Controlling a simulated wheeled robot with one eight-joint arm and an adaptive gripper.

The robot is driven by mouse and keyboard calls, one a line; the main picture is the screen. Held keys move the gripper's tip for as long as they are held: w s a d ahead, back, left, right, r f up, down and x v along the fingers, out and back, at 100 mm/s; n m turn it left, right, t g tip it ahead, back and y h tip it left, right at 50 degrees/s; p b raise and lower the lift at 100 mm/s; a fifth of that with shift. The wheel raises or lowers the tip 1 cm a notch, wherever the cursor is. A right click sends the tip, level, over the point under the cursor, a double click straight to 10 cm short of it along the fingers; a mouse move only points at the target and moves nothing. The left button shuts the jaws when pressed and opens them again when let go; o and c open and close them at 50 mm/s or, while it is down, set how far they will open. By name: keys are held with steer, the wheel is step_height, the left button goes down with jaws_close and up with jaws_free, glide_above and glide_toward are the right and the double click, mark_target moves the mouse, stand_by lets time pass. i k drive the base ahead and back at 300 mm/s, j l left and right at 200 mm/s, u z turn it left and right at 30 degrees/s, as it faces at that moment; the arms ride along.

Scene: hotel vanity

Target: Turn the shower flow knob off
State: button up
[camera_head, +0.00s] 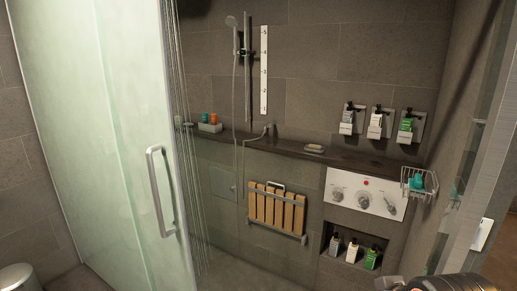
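A white shower control panel (350,188) is set in the back tiled wall at the right. It carries a left knob (337,194), a larger middle knob (363,201) and a right lever-like control (390,206), with a small red mark above the middle. I cannot tell which is the flow knob or read their settings. Thin vertical streaks of water (193,180) fall beside the glass door. Part of my arm shows at the bottom right corner, in front of and below the panel. My gripper's fingers are not in view.
A frosted glass door (115,130) with a metal handle (160,190) stands at the left. A wire basket (419,182) juts out beside the panel. Below are a bottle niche (343,264) and a folded wooden seat (276,209). A glass edge borders the right.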

mark_target(337, 193)
steer(key=i+j+z, duration=0.2)
steer(key=j+z, duration=0.15)
steer(key=j, duration=0.15)
steer(key=i+j+z, duration=0.1)
steer(key=j+z, duration=0.25)
steer(key=j, duration=0.2)
steer(key=j+z, duration=0.3)
steer(key=j, duration=0.25)
steer(key=i+j, duration=0.1)
steer(key=i, duration=0.5)
steer(key=i+j, duration=0.15)
steer(key=i, duration=0.45)
steer(key=i+j, duration=0.1)
steer(key=i, duration=0.5)
steer(key=i+j, duration=0.15)
steer(key=i, duration=0.45)
steer(key=k+l, duration=0.1)
steer(key=k, duration=0.25)
steer(key=k+l, duration=0.1)
steer(key=k, duration=0.25)
steer(key=k+u, duration=0.15)
steer(key=u, duration=2.85)
steer(key=z, duration=2.3)
steer(key=k+l, duration=0.05)
